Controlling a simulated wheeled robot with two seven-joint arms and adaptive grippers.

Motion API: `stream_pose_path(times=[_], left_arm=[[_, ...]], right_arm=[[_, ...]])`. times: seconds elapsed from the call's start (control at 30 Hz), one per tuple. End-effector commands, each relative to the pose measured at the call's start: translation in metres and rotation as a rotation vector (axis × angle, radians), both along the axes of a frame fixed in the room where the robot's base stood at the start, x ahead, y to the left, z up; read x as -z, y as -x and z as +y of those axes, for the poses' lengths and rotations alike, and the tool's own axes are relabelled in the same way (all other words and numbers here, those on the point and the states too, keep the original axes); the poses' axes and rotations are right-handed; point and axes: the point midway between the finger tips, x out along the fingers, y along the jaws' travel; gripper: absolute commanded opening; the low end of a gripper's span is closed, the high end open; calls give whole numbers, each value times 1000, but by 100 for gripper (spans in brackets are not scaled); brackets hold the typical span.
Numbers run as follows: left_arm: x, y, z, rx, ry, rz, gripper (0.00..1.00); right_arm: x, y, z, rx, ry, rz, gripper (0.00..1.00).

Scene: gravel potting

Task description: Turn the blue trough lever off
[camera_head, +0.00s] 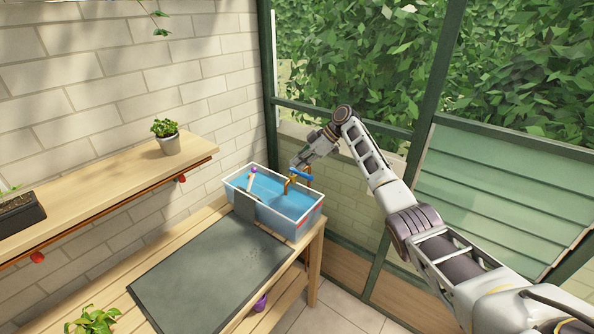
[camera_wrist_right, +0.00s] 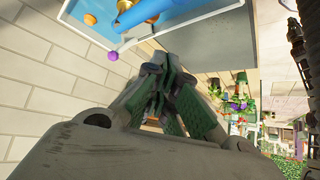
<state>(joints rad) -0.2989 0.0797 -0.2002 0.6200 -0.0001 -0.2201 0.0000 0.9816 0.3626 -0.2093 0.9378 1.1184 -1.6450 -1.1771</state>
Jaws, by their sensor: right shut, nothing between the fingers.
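The trough (camera_head: 264,222) is a grey-white tub of blue water at the far end of the bench, against the brick wall. A brass tap (camera_head: 288,186) stands at its right side with a blue lever (camera_head: 303,174) on top. My right gripper (camera_head: 295,165) is shut and empty, just above and beside the lever; I cannot tell whether it touches. In the right wrist view, the shut fingers (camera_wrist_right: 166,98) point toward the trough's white rim, and the blue lever (camera_wrist_right: 140,12) crosses the top edge, beyond the fingertips. My left gripper is out of view.
A dark mat (camera_head: 210,275) covers the bench in front of the trough. A purple-ended item (camera_head: 251,178) leans in the trough. A wooden shelf (camera_head: 110,190) with a potted plant (camera_head: 165,140) runs along the wall. A green window frame (camera_head: 418,140) stands behind my right arm.

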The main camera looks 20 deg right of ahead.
Motion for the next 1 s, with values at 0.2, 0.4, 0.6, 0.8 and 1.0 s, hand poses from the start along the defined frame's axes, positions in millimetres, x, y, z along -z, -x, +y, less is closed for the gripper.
stream_pose_path(times=[0.2, 0.4, 0.6, 0.8, 1.0], left_arm=[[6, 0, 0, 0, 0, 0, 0], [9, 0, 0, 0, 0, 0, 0], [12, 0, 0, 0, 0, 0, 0], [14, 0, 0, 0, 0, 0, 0], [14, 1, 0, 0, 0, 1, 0]], right_arm=[[-13, -7, -10, 1, -1, 0, 0], [-24, -13, -19, 1, -1, -1, 0], [-34, -18, -26, 1, 0, -1, 0], [-40, -21, -31, 1, 0, -1, 0], [-42, -22, -32, 0, 0, 0, 0]])
